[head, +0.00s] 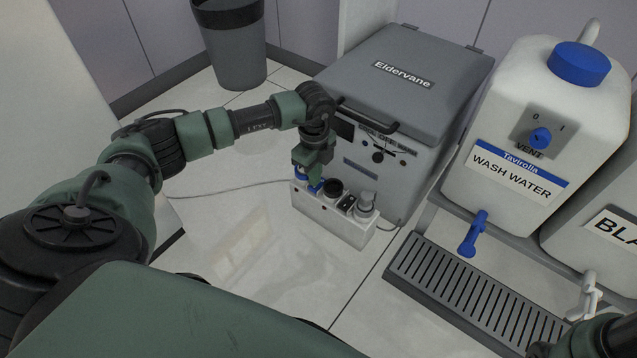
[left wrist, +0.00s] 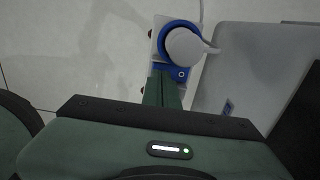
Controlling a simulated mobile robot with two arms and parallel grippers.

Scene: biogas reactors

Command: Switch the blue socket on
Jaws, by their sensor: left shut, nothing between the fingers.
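A white socket strip (head: 325,225) stands on the floor in front of the grey Eldervane box. The blue socket (head: 301,173) is at its left end, partly hidden by my left gripper (head: 314,182). In the left wrist view the blue socket (left wrist: 163,39) has a pale round plug (left wrist: 186,46) in it, with a cord leading off. A small blue part with a round mark (left wrist: 181,73) sits beside the plug. My left gripper's fingers (left wrist: 163,80) are shut and empty, right by this blue part; I cannot tell whether they touch it. The switch position is unclear.
The grey Eldervane box (head: 420,75) stands close behind the strip. A black socket (head: 333,187) and a grey plug (head: 365,203) are beside the blue one. A wash water tank (head: 510,120) and a drain grate (head: 470,295) are to the right. The floor at left is clear.

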